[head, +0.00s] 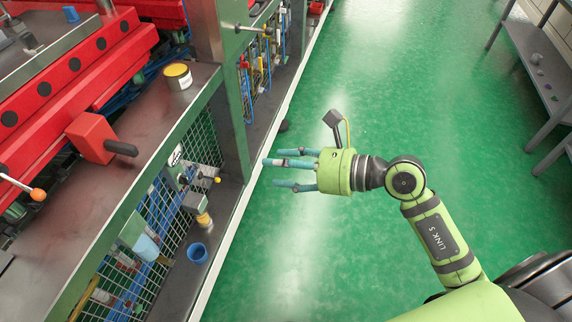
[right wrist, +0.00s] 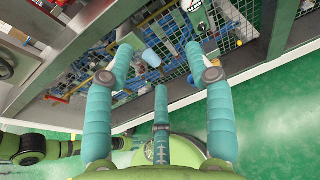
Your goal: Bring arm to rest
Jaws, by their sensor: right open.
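My right arm reaches in from the lower right of the head view. Its gripper (head: 270,173) has teal fingers spread apart, pointing left toward the machine. It is open, with nothing between the fingers, and hangs over the green floor just right of the machine's edge. In the right wrist view the three teal fingers of this gripper (right wrist: 160,75) are apart and empty, with the machine's mesh side beyond them. My left gripper does not show in the head view.
The machine's dark ledge (head: 135,165) carries a yellow-lidded can (head: 178,76) and a red block with a black handle (head: 92,138). A blue cup (head: 197,253) stands on the lower shelf. A grey shelf rack (head: 535,65) stands at right. Green floor (head: 420,90) lies open between.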

